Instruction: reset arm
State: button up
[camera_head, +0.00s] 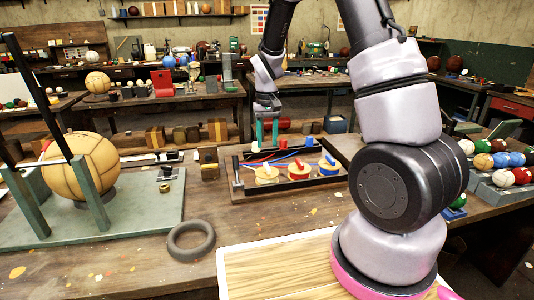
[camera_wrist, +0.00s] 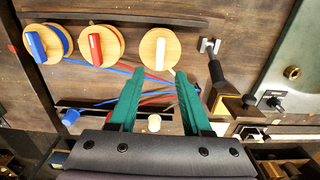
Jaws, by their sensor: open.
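My gripper (camera_head: 267,138) hangs over the far side of the work table, its two green fingers pointing down and apart with nothing between them. It also shows from behind in the wrist view (camera_wrist: 157,84), the fingers spread. Below it is a dark rack with round wooden spools: one pale-centred (camera_head: 266,174), one red (camera_head: 299,170) and one blue (camera_head: 328,166). In the wrist view the white-marked spool (camera_wrist: 158,48) lies just beyond the fingertips. Red and blue strands (camera_wrist: 150,82) lie across the rack near the fingers. I cannot tell the exact height of the fingertips.
A large tan leather ball (camera_head: 80,165) sits in a green frame at left. A grey ring (camera_head: 191,240) lies on the near table. Small coloured balls (camera_head: 500,160) stand in racks at right.

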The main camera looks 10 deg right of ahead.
jog(key=shift+r, duration=1)
jog(key=s+d+r+m+t+y, duration=0.1)
jog(key=s+d+r+t, duration=0.1)
jog(key=s+r, duration=0.5)
jog(key=s+d+r+m+t+y, duration=0.1)
jog(key=s+d+r, duration=0.1)
jog(key=r, duration=0.9)
jog(key=s+d+r+m+t, duration=0.1)
jog(key=s+r+t, duration=0.1)
jog(key=s, duration=0.4)
jog(key=s+r+m+t, duration=0.1)
jog(key=s+r+t, duration=0.1)
jog(key=s+r, duration=0.3)
jog(key=s, duration=0.2)
jog(key=shift+s+d+r, duration=0.3)
jog(key=shift+d, duration=0.05)
